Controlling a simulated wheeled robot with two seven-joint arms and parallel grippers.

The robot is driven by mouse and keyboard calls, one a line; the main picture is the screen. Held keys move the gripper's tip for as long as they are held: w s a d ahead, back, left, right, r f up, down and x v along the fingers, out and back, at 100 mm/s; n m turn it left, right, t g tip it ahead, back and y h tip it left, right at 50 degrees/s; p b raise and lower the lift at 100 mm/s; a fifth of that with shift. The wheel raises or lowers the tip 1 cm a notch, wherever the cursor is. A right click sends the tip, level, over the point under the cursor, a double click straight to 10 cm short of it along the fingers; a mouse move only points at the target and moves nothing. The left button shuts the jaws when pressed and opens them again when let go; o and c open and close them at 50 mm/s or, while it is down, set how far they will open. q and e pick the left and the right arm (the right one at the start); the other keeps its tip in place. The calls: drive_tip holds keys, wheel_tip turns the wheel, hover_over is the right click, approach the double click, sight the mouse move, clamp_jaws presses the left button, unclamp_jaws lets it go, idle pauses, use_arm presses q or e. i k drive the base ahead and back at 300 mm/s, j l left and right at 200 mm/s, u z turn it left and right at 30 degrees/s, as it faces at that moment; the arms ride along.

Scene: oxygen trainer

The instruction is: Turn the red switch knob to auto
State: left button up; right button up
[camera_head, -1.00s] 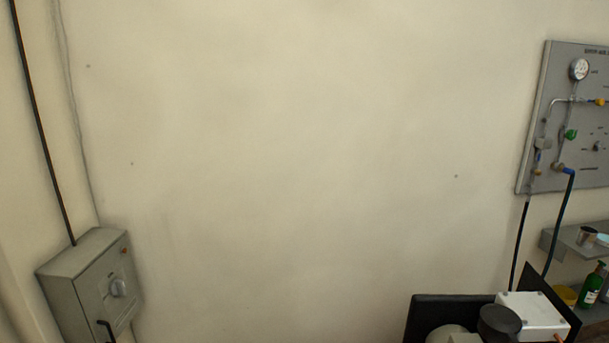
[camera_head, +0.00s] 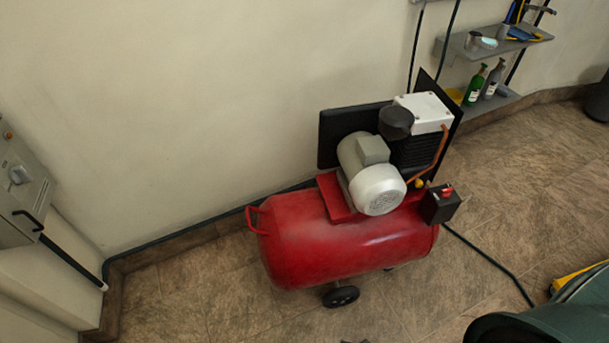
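The red switch knob (camera_head: 447,191) sits on a small black box (camera_head: 436,206) at the right end of a red compressor tank (camera_head: 322,246). It is small in this view, and I cannot read its markings or tell its setting. The box faces toward the lower right. Neither of my grippers can be made out in the head view, and nothing is seen touching the knob.
The compressor carries a grey motor (camera_head: 370,175) and a white-topped pump (camera_head: 424,112), near the wall. A grey wall box (camera_head: 18,190) is at left. Shelves (camera_head: 495,45) hold bottles at upper right. A dark green rounded shape (camera_head: 550,318) fills the lower right. Tiled floor (camera_head: 490,235) lies right of the tank.

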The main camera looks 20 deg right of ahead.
sight(447, 192)
drive_tip(key=z, duration=0.4)
drive_tip(key=l+z, duration=0.1)
drive_tip(key=z, duration=0.7)
drive_tip(key=i+z, duration=0.1)
drive_tip(key=z, duration=0.35)
